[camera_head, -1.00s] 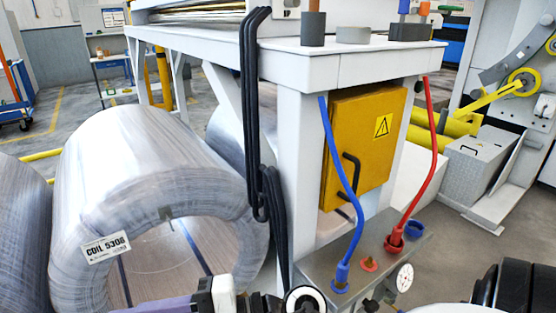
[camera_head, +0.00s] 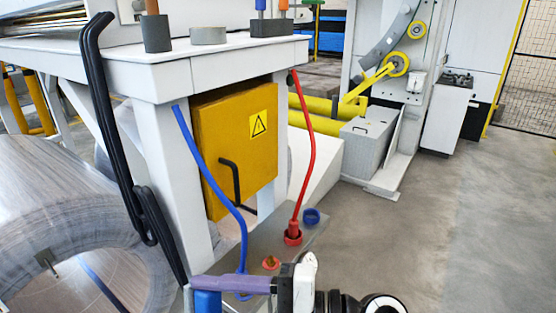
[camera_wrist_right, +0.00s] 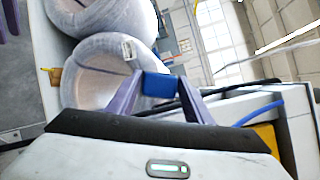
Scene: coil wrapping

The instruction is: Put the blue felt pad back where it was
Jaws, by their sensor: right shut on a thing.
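The blue felt pad (camera_wrist_right: 157,84) is a small blue block between the purple fingertips of my right gripper (camera_wrist_right: 156,86) in the right wrist view. My right gripper is shut on it. In the head view the blue pad (camera_head: 207,301) shows at the bottom edge, partly cut off, under the purple finger of my right gripper (camera_head: 205,286). The gripper is in front of the grey valve box below the yellow cabinet. In the wrist view, purple finger-like shapes at the top left edge may be my left gripper (camera_wrist_right: 10,18); its opening is unclear.
A white frame table (camera_head: 180,75) carries grey cylinders and tools. Black straps (camera_head: 105,130) hang at its left. A yellow cabinet (camera_head: 237,145), blue and red hoses, and the grey valve box (camera_head: 262,240) stand below. Wrapped coils (camera_head: 60,200) lie left. Floor at right is clear.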

